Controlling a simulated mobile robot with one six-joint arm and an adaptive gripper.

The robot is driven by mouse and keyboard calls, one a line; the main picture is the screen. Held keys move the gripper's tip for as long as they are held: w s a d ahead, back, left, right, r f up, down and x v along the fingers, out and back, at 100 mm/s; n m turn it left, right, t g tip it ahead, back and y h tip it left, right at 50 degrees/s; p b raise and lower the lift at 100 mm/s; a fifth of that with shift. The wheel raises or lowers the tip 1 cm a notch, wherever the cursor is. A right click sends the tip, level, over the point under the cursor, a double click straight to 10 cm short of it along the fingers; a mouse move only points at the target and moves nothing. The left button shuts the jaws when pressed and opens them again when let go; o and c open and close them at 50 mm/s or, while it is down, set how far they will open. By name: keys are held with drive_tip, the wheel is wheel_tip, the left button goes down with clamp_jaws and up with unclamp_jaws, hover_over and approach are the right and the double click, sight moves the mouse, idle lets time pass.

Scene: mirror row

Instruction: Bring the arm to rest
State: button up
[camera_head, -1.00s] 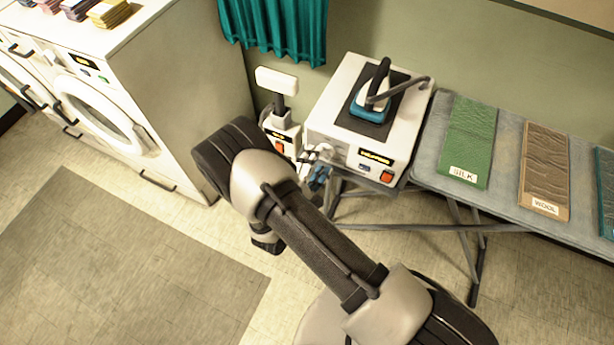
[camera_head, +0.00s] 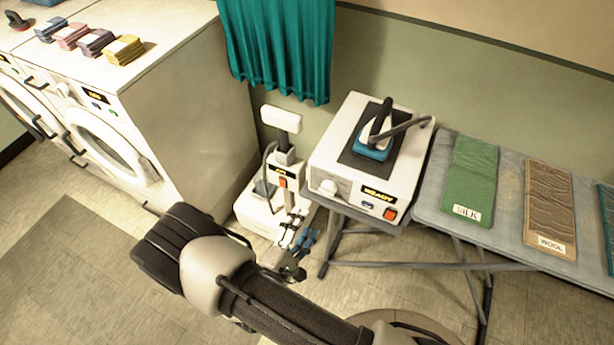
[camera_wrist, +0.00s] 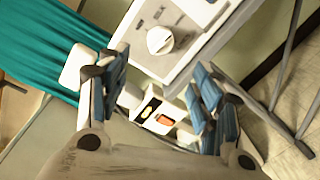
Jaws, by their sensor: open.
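My gripper (camera_head: 300,245) is low in the middle of the head view, in front of the white machine with a red switch. Its blue-padded fingers (camera_wrist: 160,105) stand apart in the wrist view with nothing held between them. The white machine's panel and orange-red switch show beyond the gap between the fingers. My arm crosses the bottom of the head view and hides part of the floor.
A steam station (camera_head: 335,180) holds an iron (camera_head: 372,150) on its dark pad. The ironing board (camera_head: 508,215) carries green SILK (camera_head: 474,175) and brown WOOL (camera_head: 549,205) cloths. Washers (camera_head: 185,110) stand left, with folded cloth stacks on top. A teal curtain (camera_head: 278,45) hangs behind.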

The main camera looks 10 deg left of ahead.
drive_tip(key=s+d+r+m+g+h, duration=0.3)
drive_tip(key=d+r+m+g+h, duration=0.2)
drive_tip(key=d+r+m+g, duration=1.15)
drive_tip(key=s+d+r+m+t+y, duration=0.1)
drive_tip(key=s+r+t+y, duration=0.1)
drive_tip(key=s+r+y, duration=0.3)
drive_tip(key=s+d+r+t+y, duration=0.2)
drive_tip(key=s+r+y, duration=0.4)
drive_tip(key=r, duration=0.5)
drive_tip(key=shift+s+r+m+t+y, duration=0.25)
drive_tip(key=shift+r+m+t+y, duration=0.15)
drive_tip(key=shift+t, duration=0.35)
